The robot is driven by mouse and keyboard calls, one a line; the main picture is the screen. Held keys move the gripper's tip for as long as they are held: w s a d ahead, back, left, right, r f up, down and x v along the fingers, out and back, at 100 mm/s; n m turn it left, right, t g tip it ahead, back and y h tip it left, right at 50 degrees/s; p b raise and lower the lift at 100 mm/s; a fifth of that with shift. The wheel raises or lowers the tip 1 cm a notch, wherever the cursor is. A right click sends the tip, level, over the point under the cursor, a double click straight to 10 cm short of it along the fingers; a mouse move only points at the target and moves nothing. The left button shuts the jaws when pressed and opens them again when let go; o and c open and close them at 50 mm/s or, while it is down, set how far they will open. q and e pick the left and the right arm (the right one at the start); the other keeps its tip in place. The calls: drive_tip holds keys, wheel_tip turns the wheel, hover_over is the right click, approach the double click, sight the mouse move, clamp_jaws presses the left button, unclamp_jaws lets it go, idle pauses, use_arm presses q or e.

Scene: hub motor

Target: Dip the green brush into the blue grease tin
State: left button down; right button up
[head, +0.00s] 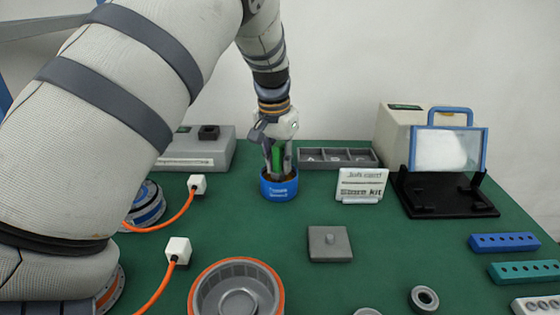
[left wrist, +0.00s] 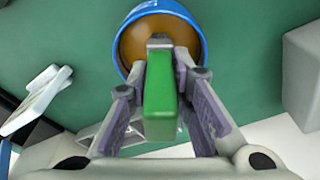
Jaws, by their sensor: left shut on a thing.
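The blue grease tin (head: 279,190) stands on the green table near the middle of the head view, with brown grease inside. In the left wrist view the tin (left wrist: 203,32) is at the top, with the grease (left wrist: 133,42) inside its rim. My left gripper (head: 277,165) is right above the tin, pointing down. It is shut on the green brush (left wrist: 160,98), which also shows between the fingers in the head view (head: 277,158). The brush's far end overlaps the grease in the wrist view. Whether it touches the grease is hard to tell. My right gripper is not in view.
A grey compartment tray (head: 337,158) and a white label card (head: 361,185) stand right of the tin. A grey box (head: 198,150) stands behind left, and a round orange-rimmed housing (head: 237,290) lies at the front.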

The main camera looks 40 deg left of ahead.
sight(280, 143)
use_arm(q)
drive_tip(key=shift+r+p, duration=0.35)
drive_tip(key=shift+r, duration=1.3)
drive_tip(key=shift+r+p, duration=0.35)
drive_tip(key=shift+r, duration=2.25)
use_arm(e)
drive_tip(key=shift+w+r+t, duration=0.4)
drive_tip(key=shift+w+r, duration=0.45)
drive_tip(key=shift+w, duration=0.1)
use_arm(q)
drive_tip(key=shift+f, duration=0.1)
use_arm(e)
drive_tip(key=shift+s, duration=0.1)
